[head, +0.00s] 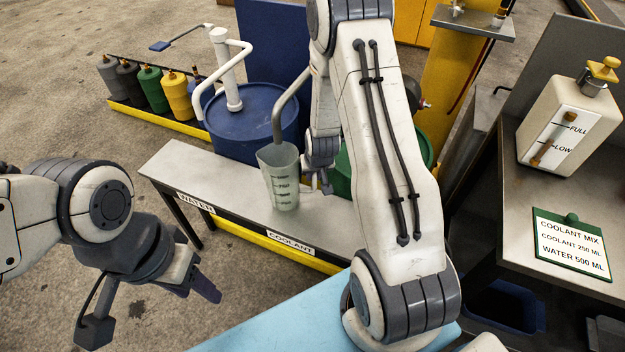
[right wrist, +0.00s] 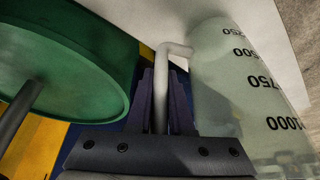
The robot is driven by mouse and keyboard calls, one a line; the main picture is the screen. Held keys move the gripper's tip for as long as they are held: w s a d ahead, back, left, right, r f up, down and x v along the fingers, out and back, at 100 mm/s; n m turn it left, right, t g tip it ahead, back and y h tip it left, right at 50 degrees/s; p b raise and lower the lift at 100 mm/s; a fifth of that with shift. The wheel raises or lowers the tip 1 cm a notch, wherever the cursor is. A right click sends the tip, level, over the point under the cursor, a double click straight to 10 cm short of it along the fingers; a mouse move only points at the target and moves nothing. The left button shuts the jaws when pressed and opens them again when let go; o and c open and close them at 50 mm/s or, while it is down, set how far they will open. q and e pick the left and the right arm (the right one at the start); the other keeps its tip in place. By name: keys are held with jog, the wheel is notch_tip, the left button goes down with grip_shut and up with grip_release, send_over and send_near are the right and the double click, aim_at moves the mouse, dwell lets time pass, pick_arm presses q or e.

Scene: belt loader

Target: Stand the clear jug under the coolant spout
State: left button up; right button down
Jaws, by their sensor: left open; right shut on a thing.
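The clear jug (head: 281,185) is upright at the bench, above its COOLANT label, with dark measuring marks on its side. The grey coolant spout (head: 284,118) bends down over the jug's mouth. The jug also shows close up in the right wrist view (right wrist: 225,85), its base end near the pale bench top; I cannot tell whether it touches. My right gripper (head: 322,180) is shut on the jug's handle (right wrist: 162,90), partly hidden by my right arm in the head view. My left gripper (head: 194,287) is open and empty, at the lower left, away from the bench.
The grey bench (head: 180,165) carries WATER and COOLANT labels. Behind it stand a blue drum (head: 240,130) with a white pipe and a green drum (right wrist: 75,60). A side table (head: 510,230) holds a white tank (head: 565,125) and a mix card (head: 572,245). The bench's left end is clear.

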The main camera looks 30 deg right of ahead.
jog(key=shift+f, duration=0.7)
jog(key=c, duration=0.8)
grip_release()
